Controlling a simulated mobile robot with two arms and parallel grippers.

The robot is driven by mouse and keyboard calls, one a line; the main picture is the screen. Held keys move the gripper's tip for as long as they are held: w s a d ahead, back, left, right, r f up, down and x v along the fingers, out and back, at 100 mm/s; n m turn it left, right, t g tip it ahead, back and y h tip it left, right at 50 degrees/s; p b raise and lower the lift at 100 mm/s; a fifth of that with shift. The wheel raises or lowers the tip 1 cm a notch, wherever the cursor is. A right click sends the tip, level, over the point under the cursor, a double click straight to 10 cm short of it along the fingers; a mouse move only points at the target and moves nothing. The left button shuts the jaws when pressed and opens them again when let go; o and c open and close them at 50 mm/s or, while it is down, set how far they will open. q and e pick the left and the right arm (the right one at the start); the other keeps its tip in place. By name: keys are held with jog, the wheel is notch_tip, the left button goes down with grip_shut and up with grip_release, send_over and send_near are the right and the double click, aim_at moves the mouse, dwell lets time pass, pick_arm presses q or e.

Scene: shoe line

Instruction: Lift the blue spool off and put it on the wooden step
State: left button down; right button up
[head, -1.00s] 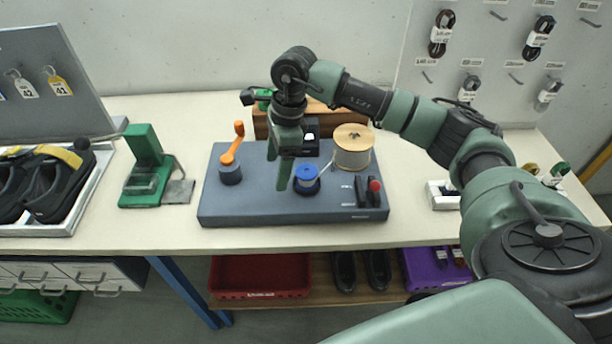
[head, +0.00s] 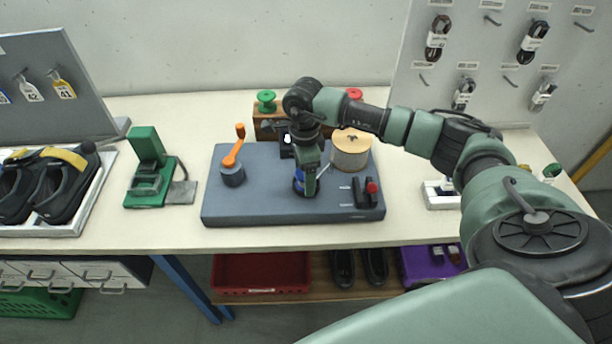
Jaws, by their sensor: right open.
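The blue spool (head: 298,183) stands on the grey base plate (head: 250,207), mostly hidden behind my right gripper (head: 306,182). The gripper points down at the spool with its jaws open. One finger stands in front of the spool's right side; I cannot tell whether it touches. The wooden step (head: 266,131) is behind the plate, partly hidden by my right arm. A green spool (head: 266,100) and a red spool (head: 354,95) stand on it. My left gripper is not in view.
A large wood-topped cord reel (head: 351,152) stands on the plate right of the gripper. An orange crank (head: 235,150) is at its left, and a red-knobbed lever (head: 371,188) at front right. A green device (head: 150,172) and a shoe tray (head: 75,222) are further left.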

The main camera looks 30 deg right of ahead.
grip_shut()
jog(key=shift+r, duration=0.15)
